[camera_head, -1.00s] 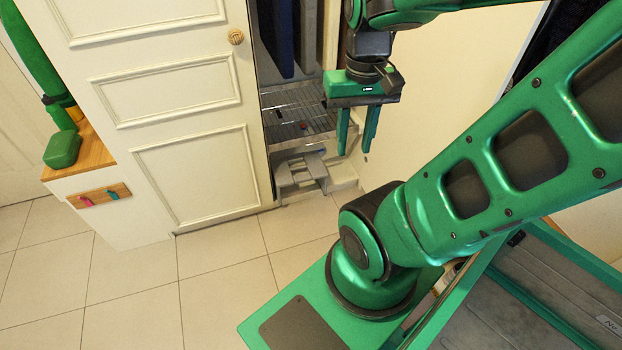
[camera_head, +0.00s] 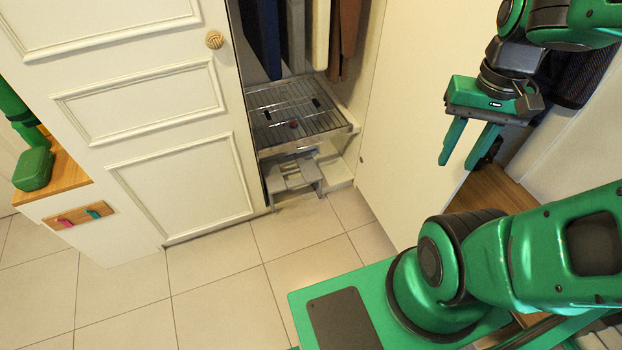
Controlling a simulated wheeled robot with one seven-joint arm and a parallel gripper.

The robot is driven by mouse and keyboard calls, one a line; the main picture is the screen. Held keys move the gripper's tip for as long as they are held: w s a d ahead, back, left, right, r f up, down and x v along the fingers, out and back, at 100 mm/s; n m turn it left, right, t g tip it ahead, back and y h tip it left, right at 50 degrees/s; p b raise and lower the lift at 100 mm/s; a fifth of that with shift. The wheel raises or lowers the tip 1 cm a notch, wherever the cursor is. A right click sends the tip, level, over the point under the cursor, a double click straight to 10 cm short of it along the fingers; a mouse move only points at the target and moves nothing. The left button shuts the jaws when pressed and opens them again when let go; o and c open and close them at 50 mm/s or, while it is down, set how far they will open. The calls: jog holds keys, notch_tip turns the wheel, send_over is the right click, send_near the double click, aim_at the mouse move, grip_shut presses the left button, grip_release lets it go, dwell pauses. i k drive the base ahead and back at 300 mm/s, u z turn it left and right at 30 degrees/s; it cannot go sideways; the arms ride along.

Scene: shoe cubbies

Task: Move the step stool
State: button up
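The step stool (camera_head: 292,177) is small and grey. It stands low inside the open closet, under the wire rack, at floor level. Its back part is in shadow beneath the rack. My gripper (camera_head: 461,160) hangs at the upper right with its two green fingers pointing down and spread apart. It is open and empty, well to the right of the stool and apart from it, in front of the white door panel.
A wire rack (camera_head: 290,117) with small items sits above the stool, and clothes hang over it. A white panelled door (camera_head: 185,190) is at left, and another white panel (camera_head: 415,120) stands at right. The tiled floor (camera_head: 235,275) in front is clear.

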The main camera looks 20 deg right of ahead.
aim_at(274, 181)
jog(key=i, duration=1)
